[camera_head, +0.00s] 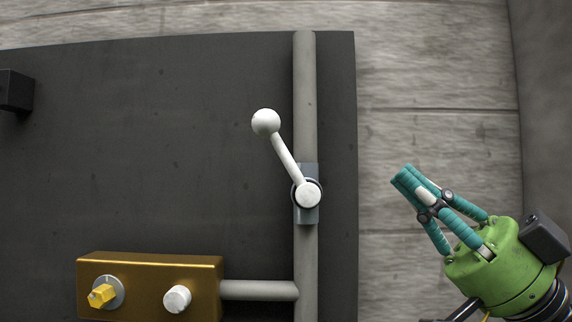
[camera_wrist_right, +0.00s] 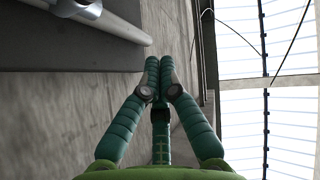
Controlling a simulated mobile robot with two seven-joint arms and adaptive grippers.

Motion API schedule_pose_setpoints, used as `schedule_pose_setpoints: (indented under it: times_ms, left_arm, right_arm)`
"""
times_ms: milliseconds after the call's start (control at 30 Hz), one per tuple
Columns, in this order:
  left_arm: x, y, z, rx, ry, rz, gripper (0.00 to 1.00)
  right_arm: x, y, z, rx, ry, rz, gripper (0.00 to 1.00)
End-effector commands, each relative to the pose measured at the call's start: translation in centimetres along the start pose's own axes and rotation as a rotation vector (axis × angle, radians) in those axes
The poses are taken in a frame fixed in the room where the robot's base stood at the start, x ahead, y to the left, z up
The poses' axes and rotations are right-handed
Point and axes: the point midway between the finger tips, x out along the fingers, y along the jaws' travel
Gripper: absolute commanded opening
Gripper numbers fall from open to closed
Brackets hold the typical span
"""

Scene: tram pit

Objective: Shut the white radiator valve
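A white valve lever (camera_head: 286,157) with a ball knob (camera_head: 265,121) is mounted on a vertical grey pipe (camera_head: 305,80). Its round white hub (camera_head: 308,194) sits on a grey valve body (camera_head: 308,215), and the lever tilts up and left, at an angle to the pipe. My right gripper (camera_head: 402,173), with teal fingers on a green base, is right of the valve and apart from it. Its fingertips are together and hold nothing; they also show together in the right wrist view (camera_wrist_right: 159,62). My left gripper is out of view.
A brass-coloured box (camera_head: 140,262) at lower left carries a yellow knob (camera_head: 102,295) and a white knob (camera_head: 177,298). A branch pipe (camera_head: 258,290) joins it to the vertical pipe. A dark block (camera_head: 15,90) is at the left edge. The dark panel (camera_head: 150,160) left of the lever is clear.

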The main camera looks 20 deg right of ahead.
Motion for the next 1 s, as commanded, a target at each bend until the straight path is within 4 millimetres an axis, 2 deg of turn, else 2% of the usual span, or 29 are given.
schedule_pose_setpoints:
  times_ms: [100, 233, 433, 600, 800, 1000]
  left_arm:
    - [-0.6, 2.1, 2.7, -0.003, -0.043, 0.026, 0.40]
    - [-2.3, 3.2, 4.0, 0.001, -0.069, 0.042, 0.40]
    - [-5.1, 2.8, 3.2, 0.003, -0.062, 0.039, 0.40]
    - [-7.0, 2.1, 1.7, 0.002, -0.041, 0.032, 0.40]
    - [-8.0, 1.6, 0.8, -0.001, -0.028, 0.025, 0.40]
    - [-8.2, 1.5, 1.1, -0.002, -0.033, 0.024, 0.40]
  right_arm:
    - [0.7, -0.1, 0.1, 0.003, 0.000, -0.003, 0.00]
    - [2.9, -0.1, -0.2, 0.004, 0.000, -0.004, 0.00]
    - [7.4, -0.1, -0.3, 0.007, -0.001, -0.003, 0.00]
    - [10.8, -0.1, -0.2, 0.006, -0.001, -0.003, 0.00]
    - [12.2, 0.0, 2.3, 0.007, -0.003, 0.000, 0.00]
    - [12.7, 0.0, 3.1, 0.003, -0.003, -0.001, 0.00]
